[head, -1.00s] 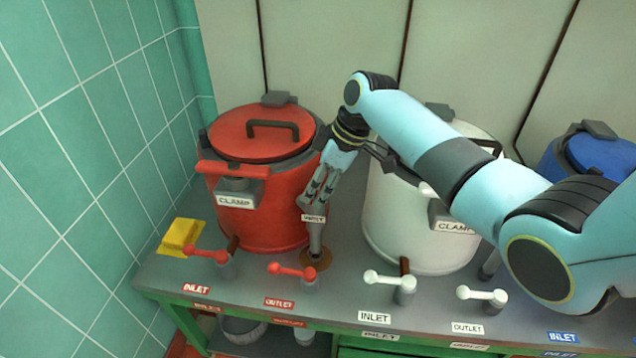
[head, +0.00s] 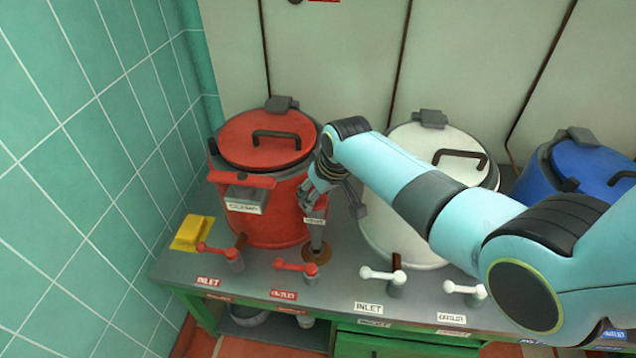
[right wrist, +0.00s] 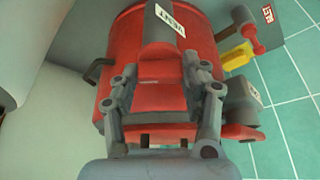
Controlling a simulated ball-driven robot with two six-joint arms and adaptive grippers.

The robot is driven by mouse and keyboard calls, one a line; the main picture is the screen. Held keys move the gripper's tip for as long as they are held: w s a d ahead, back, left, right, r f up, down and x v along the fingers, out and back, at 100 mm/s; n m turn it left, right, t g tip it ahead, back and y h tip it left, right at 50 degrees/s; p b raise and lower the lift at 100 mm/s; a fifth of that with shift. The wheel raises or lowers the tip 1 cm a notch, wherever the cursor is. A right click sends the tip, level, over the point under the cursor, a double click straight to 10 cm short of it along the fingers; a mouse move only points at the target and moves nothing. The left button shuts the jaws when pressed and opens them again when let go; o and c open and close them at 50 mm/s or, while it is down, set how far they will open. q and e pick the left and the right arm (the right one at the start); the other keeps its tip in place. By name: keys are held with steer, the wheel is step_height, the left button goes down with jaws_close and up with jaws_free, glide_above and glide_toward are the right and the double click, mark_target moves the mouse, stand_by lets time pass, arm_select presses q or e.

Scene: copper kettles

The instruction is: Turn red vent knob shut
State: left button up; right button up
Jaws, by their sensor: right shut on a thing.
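The red kettle (head: 270,205) stands at the left end of the bench, with its lid down. Its vent is a grey post (head: 316,237) with a VENT label (head: 315,221) at the kettle's front right. My right gripper (head: 311,204) is at the top of this post and shut on the vent knob. In the right wrist view, the fingers (right wrist: 168,72) close around the top of the post, below the VENT label (right wrist: 171,18). My left gripper is out of view.
Red inlet (head: 218,251) and outlet (head: 296,267) levers stand in front of the kettle. A yellow block (head: 193,232) lies at the left by the tiled wall (head: 80,170). A white kettle (head: 395,225) and a blue kettle (head: 590,165) stand to the right.

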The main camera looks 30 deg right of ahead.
steer(key=shift+a+r+m+h+p, duration=0.15)
steer(key=shift+m+h+p, duration=0.25)
steer(key=shift+m, duration=0.5)
steer(key=shift+m+h, duration=0.3)
steer(key=shift+m, duration=0.7)
steer(key=shift+m+h, duration=0.5)
steer(key=shift+m, duration=0.7)
steer(key=shift+a+m+g+h+b, duration=0.1)
steer(key=shift+m+g+h+b, duration=0.25)
steer(key=shift+m, duration=0.95)
steer(key=o, duration=1.2)
steer(key=shift+c, duration=0.2)
steer(key=v, duration=0.7)
steer(key=shift+a, duration=0.15)
